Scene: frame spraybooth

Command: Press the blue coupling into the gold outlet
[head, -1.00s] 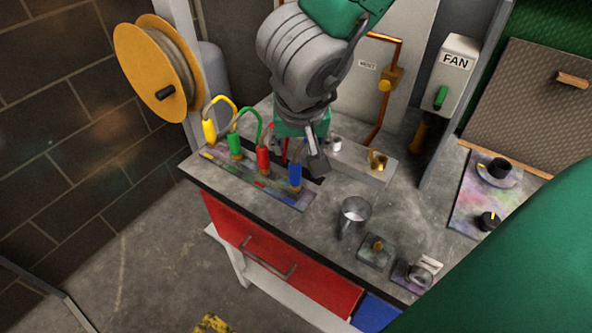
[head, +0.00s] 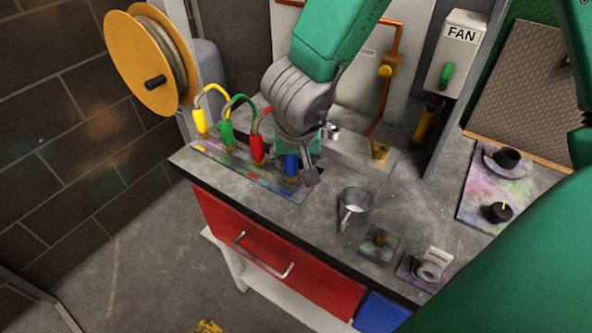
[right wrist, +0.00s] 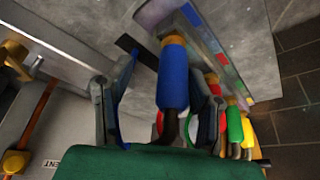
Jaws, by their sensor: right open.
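The blue coupling (head: 291,165) stands upright in the strip on the bench, at the right end of a row of coloured couplings. My right gripper (head: 297,168) is open around it, from above. In the right wrist view the blue coupling (right wrist: 173,78) lies between the two spread fingers of my right gripper (right wrist: 157,95), with a visible gap on the left side. The gold outlet (head: 379,151) is on the grey block to the right, with nothing in it. My left gripper is not in view.
Red (head: 257,148), green (head: 226,133) and yellow (head: 200,121) couplings with hoses stand close to the left. A metal cup (head: 355,203) stands at the front of the bench. A copper pipe with a yellow valve (head: 385,71) rises behind the outlet.

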